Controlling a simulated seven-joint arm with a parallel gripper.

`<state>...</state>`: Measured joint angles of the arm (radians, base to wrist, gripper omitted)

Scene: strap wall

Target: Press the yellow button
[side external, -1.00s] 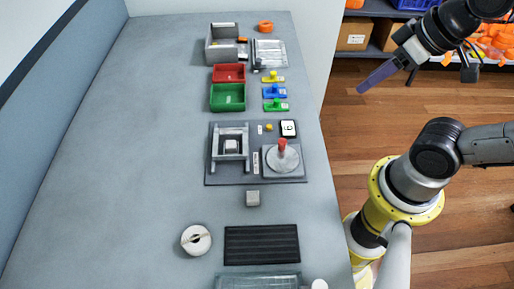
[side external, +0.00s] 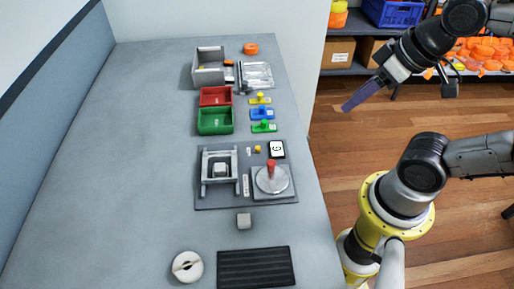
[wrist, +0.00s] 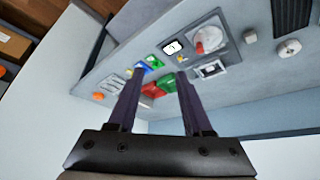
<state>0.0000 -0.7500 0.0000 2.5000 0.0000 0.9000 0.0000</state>
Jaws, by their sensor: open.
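The yellow button (side external: 257,149) is a small yellow dot on a grey panel (side external: 212,200) on the table. It sits left of a white tile with a dark frame (side external: 277,149). It also shows small in the wrist view (wrist: 181,58). My gripper (side external: 347,106) is up in the air to the right of the table's edge, well apart from the button. In the wrist view my gripper (wrist: 160,74) has its two long dark fingers apart with nothing held between them.
The panel also bears a red-topped lever on a round plate (side external: 271,178) and a grey frame (side external: 219,170). Behind it are green (side external: 215,121) and red (side external: 215,96) bins and several coloured knobbed pieces. A grey cube (side external: 243,221) lies in front. The table's left side is clear.

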